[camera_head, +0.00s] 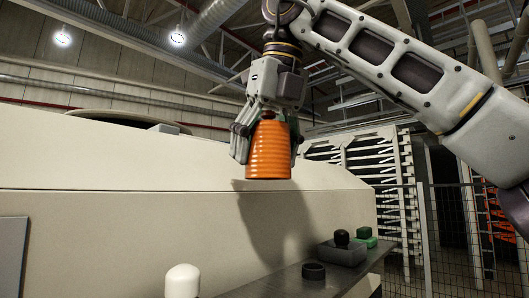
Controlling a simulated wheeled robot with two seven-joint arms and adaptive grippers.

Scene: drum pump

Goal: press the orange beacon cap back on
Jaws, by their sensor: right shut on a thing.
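The orange beacon cap (268,152) is a ribbed orange cylinder, upright and narrower at its top. My right gripper (266,140) comes down from above and is shut on the cap, with fingers on both sides of it. The cap is in front of the large cream housing, and its shadow falls on the housing's face. A white dome-topped post (182,281) stands low in front; I cannot tell if it is the beacon's base. My left gripper is not in view.
A dark shelf (290,284) juts out at lower right. It carries a short black ring (313,271), a grey box with a black knob (342,248) and a green block (365,238). The cream housing (120,230) fills the left and middle. A mesh fence (460,240) stands behind at right.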

